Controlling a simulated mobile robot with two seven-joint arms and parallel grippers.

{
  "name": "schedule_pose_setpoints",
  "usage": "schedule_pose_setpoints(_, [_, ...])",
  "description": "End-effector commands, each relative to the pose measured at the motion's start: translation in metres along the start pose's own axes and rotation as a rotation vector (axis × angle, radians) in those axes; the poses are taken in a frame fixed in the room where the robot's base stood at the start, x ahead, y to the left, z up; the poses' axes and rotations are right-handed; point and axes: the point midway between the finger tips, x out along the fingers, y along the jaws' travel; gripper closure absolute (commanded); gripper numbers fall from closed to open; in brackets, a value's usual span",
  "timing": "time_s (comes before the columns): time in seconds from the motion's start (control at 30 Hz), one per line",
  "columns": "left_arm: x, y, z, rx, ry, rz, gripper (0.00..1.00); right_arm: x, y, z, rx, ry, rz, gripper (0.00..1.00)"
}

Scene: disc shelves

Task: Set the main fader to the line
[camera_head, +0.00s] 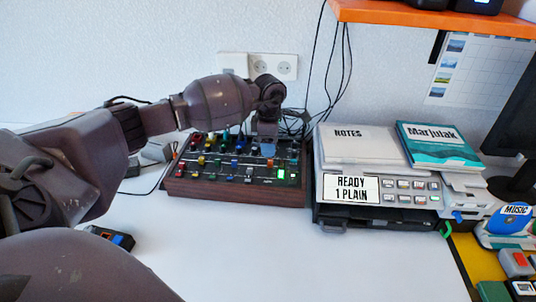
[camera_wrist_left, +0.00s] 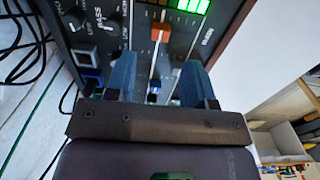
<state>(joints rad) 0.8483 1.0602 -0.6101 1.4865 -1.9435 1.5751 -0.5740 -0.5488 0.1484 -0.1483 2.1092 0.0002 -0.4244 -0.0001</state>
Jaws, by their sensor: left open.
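The mixer (camera_head: 232,190) is a dark panel in a brown case on the white table, with colored knobs and caps. In the left wrist view an orange-red fader cap (camera_wrist_left: 158,30) sits on an upright slot with pale tick marks beside it. I take it for the main fader; which mark is the line is too small to tell. My left gripper (camera_head: 267,140) is over the right part of the mixer. In the wrist view its blue fingers (camera_wrist_left: 159,68) are apart, one on each side of the slot, with the cap beyond the tips. Contact cannot be told. My right gripper is not in view.
A green lit display (camera_wrist_left: 190,5) is near the fader. A grey printer (camera_head: 330,150) with notes and a book on top stands right of the mixer. Black cables (camera_head: 310,90) hang behind. The white table (camera_head: 300,260) in front is clear.

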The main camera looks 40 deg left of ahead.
Motion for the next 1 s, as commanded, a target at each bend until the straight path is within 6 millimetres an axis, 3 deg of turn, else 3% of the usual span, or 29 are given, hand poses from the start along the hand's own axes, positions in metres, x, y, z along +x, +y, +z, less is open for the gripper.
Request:
schedule_pose_setpoints(0.1, [-0.024,0.0,0.0,0.001,-0.001,0.004,0.51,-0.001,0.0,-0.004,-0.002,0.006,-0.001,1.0])
schedule_pose_setpoints(0.3, [-0.044,0.0,0.0,-0.001,0.0,0.001,0.51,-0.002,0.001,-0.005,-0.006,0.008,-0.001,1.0])
schedule_pose_setpoints(1.0, [-0.049,0.0,0.0,0.0,0.0,-0.001,0.51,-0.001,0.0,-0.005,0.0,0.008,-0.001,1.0])
